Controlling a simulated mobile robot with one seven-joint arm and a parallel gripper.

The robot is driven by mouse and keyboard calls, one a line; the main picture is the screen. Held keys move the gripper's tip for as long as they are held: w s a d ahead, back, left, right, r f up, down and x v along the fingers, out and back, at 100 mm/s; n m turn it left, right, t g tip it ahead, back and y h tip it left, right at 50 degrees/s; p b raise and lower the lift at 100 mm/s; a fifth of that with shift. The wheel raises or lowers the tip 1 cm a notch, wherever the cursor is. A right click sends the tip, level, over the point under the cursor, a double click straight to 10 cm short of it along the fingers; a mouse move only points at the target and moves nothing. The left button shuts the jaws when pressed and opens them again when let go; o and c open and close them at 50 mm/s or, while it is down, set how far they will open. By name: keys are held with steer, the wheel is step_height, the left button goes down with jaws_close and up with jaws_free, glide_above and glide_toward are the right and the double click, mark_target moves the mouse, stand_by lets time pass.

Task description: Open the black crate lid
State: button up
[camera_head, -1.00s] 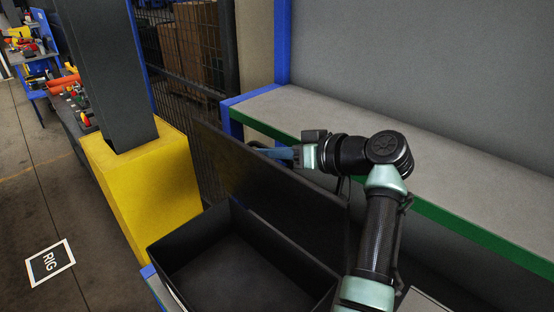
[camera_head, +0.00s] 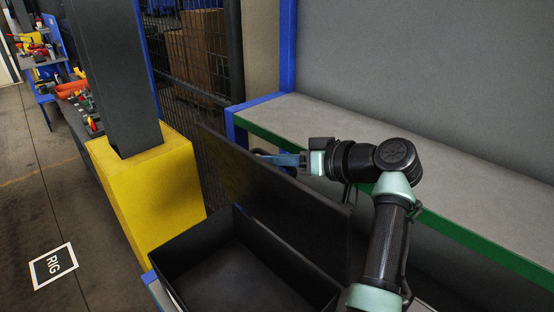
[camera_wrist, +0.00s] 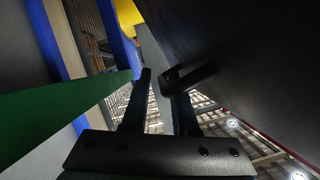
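The black crate (camera_head: 170,270) stands open at the bottom of the head view, and I can see into its dark interior. Its black lid (camera_head: 290,205) stands steeply raised along the crate's far side. The dark lid surface (camera_wrist: 255,60) fills the right side there. A small black handle-like bar (camera_wrist: 190,77) projects from it beside the right finger; whether they touch is unclear.
A grey shelf with a green front edge (camera_head: 400,205) runs behind my arm. A yellow post base (camera_head: 155,190) stands left of the crate. A mesh fence (camera_head: 190,60) is behind.

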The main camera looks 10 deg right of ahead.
steer(key=b+v, duration=0.4)
steer(key=v, duration=0.8)
steer(key=shift+s+d+b, duration=0.25)
steer(key=shift+s+b, duration=0.05)
steer(key=shift+b, duration=0.05)
